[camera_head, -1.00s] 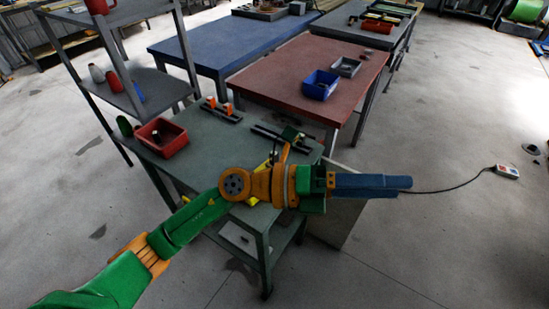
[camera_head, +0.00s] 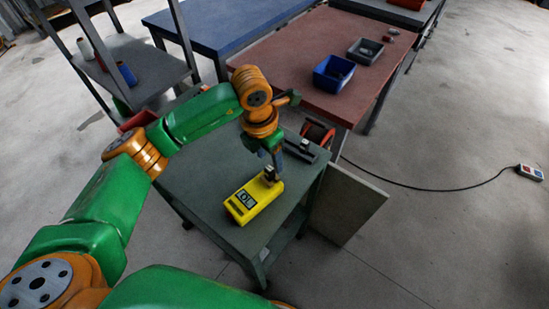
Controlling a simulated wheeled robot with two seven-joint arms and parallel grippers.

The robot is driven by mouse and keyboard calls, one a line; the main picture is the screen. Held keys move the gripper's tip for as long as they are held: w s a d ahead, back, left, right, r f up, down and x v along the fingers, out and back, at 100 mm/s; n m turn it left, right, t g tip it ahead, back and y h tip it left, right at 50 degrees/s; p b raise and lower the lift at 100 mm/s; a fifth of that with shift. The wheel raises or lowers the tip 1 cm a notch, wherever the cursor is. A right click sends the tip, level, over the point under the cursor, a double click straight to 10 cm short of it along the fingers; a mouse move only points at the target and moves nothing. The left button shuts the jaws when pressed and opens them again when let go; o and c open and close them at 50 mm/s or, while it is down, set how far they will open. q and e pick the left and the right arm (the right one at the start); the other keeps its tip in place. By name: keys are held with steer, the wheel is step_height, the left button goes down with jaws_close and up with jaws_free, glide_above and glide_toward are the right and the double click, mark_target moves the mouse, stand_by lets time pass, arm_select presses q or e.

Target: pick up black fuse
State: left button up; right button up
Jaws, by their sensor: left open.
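My left arm reaches over the green table, and my left gripper (camera_head: 275,165) points down, open, just beyond the far end of a yellow meter-like device (camera_head: 252,201). A small dark block with a pale top (camera_head: 270,174) shows at the fingertips, by the device's far end. It may be the black fuse, but it is too small to be sure, and I cannot tell whether the fingers touch it. A black rail (camera_head: 298,151) with a small grey-topped piece (camera_head: 305,143) lies just right of the gripper. My right gripper is not in view.
The green table (camera_head: 205,182) has free room left of the device. A red bin (camera_head: 138,120) is partly behind my arm. The red table (camera_head: 290,72) behind carries a blue bin (camera_head: 333,72) and a grey tray (camera_head: 365,50). A grey panel (camera_head: 346,205) leans at the right.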

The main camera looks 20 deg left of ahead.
mark_target(269, 167)
arm_select(q)
steer(key=shift+s+f+p, duration=0.3)
steer(key=shift+f+p, duration=0.1)
steer(key=shift+f, duration=0.15)
steer(key=shift+s+f+p, duration=0.3)
steer(key=shift+f+p, duration=0.05)
steer(key=shift+f, duration=0.2)
steer(key=shift+w+d+f, duration=0.1)
steer(key=shift+w+f, duration=0.1)
steer(key=shift+f, duration=0.4)
steer(key=shift+w+f, duration=0.2)
steer(key=shift+f, duration=0.4)
steer(key=shift+w+f, duration=0.2)
steer(key=shift+w, duration=0.1)
steer(key=shift+s+r, duration=0.2)
steer(key=shift+s, duration=0.05)
jaws_close()
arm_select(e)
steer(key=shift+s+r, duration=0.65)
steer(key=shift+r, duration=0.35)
arm_select(q)
steer(key=shift+w+f, duration=0.1)
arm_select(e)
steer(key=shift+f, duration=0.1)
